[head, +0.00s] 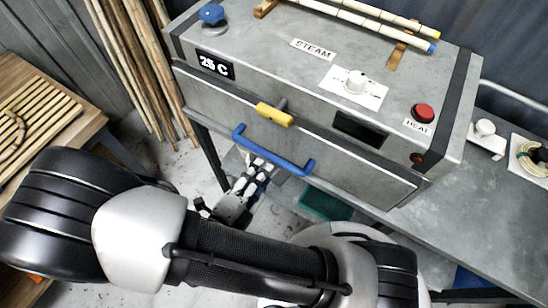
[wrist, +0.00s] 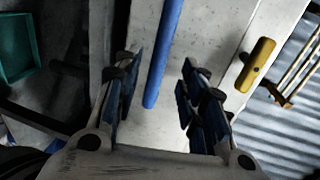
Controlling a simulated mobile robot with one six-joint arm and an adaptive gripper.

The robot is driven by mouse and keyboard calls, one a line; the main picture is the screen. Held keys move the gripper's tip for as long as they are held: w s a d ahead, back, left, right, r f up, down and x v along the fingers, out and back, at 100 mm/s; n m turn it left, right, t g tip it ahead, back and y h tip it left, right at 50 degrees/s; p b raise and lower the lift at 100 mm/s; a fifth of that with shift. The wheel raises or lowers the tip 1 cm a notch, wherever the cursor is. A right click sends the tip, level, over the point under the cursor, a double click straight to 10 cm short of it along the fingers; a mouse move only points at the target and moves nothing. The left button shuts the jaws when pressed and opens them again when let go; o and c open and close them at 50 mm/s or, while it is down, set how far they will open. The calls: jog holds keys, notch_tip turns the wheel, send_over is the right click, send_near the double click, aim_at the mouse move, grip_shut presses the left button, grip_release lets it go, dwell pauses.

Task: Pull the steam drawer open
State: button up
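The steam drawer (head: 330,160) is the grey front panel low on the steam box and looks shut. Its blue bar handle (head: 265,153) runs across the front. My gripper (head: 259,172) is just below and in front of the handle, near its left half. In the wrist view my gripper (wrist: 157,92) is open, with blue-padded fingers on both sides. The handle (wrist: 165,50) shows between the fingers in that picture, its near end close to the fingertips. I cannot tell whether the fingers reach around it; no contact shows.
A yellow latch (head: 274,114) sits above the handle and also shows in the wrist view (wrist: 258,65). Poles (head: 140,70) lean at left. A green bin (head: 325,204) is below.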

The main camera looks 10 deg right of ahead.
aim_at(274, 158)
jog(key=b+x, duration=0.1)
jog(key=x, duration=0.6)
jog(key=shift+w+d, duration=0.2)
jog(key=shift+c, duration=0.4)
grip_shut()
